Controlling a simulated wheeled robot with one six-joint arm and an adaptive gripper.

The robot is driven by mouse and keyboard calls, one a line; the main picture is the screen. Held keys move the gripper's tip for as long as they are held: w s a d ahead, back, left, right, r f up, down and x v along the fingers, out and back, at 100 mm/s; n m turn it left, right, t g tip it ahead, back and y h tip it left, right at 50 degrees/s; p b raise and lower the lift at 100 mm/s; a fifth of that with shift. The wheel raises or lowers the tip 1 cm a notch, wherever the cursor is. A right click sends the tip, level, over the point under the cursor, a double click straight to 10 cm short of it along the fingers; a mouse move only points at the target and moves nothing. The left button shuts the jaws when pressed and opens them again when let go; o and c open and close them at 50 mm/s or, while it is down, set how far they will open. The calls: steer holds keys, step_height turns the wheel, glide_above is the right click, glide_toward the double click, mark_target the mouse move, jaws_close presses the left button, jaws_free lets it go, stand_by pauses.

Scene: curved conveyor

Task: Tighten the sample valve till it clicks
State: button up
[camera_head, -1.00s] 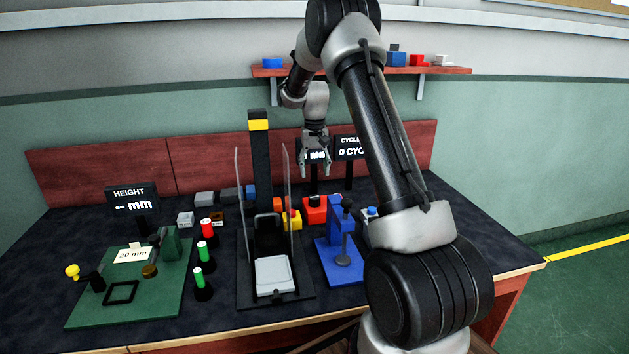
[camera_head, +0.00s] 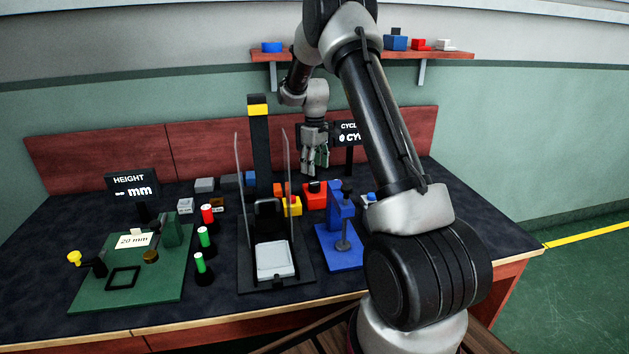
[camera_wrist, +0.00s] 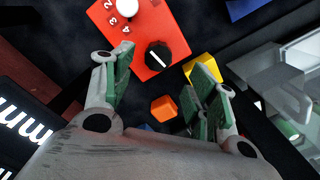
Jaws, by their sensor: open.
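A red box (camera_head: 314,195) stands on the bench below my gripper. In the wrist view the red box (camera_wrist: 135,38) carries a round black knob (camera_wrist: 158,55) with a white line, and a white knob (camera_wrist: 126,8) beside the numbers 2, 3 and 4. No label names the sample valve; this box may be it. My gripper (camera_head: 316,168) hangs above and a little behind the box. In the wrist view my gripper (camera_wrist: 165,80) has its green-padded fingers spread and empty, with the black knob seen between and beyond the fingertips.
A yellow block (camera_wrist: 203,69) and an orange block (camera_wrist: 164,108) lie close to the box. A blue press-like fixture (camera_head: 342,230) stands in front, and a black stand with clear side panels (camera_head: 243,205) is to the left. A CYCLE display (camera_head: 350,133) is just behind.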

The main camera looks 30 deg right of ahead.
mark_target(315, 183)
steer(key=n, duration=0.2)
steer(key=shift+w+f+n, duration=0.1)
steer(key=shift+w+n, duration=0.05)
steer(key=shift+n, duration=0.15)
steer(key=shift+f, duration=0.3)
step_height(315, 183, down, 7)
